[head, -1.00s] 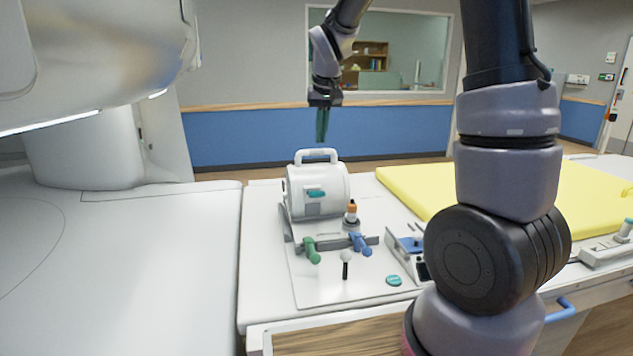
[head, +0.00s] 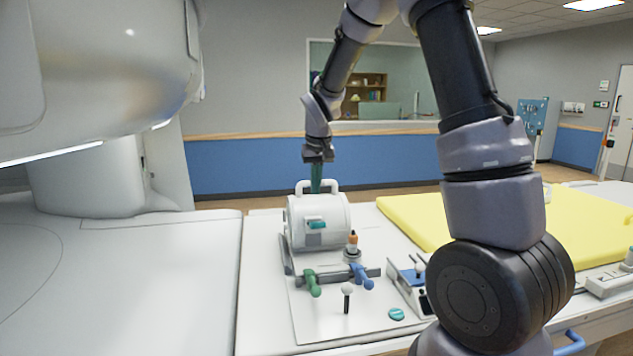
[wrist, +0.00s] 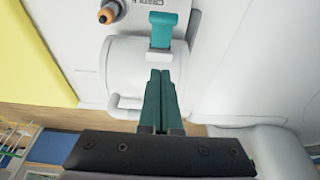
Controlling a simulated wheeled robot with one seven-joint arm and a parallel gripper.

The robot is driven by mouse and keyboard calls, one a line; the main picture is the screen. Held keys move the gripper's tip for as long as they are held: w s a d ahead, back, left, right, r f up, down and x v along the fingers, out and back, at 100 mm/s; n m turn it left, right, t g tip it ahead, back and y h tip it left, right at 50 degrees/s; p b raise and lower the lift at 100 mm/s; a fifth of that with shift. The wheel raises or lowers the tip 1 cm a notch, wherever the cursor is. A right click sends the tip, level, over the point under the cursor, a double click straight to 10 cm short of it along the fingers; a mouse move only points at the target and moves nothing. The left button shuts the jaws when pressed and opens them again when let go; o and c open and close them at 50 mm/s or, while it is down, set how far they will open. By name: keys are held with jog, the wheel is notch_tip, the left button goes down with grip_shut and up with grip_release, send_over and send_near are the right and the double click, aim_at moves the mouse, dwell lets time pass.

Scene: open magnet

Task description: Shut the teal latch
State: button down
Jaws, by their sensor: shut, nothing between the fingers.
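The teal latch (head: 316,225) is on the front of a white drum-shaped housing (head: 300,238) with a white carry handle on top. In the wrist view the latch (wrist: 161,30) shows as a teal tab straight ahead of my fingertips, with a gap between. My gripper (head: 317,188) points down with its green fingers at the handle's height, above the latch. In the wrist view its fingers (wrist: 161,76) are together and empty, over the housing. I cannot tell from these views whether the fingers touch the housing.
A green lever (head: 312,283) and a blue lever (head: 361,277) stand in front of the housing. An orange-topped post (head: 352,243) and a white-knobbed stick (head: 347,298) are close by. A yellow pad (head: 420,218) lies to the right. The large white machine (head: 90,80) overhangs the left.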

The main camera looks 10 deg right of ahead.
aim_at(316, 224)
jog(key=x, duration=0.6)
jog(key=shift+s, duration=0.1)
jog(key=shift+s+f, duration=0.15)
jog(key=shift+s, duration=0.45)
jog(key=shift+s+f, duration=0.15)
jog(key=shift+s, duration=0.5)
jog(key=shift+s+f, duration=0.4)
jog(key=shift+s, duration=0.1)
jog(key=shift+f, duration=0.1)
jog(key=shift+s+f+t, duration=0.1)
jog(key=shift+s+t, duration=0.05)
jog(key=shift+t, duration=0.25)
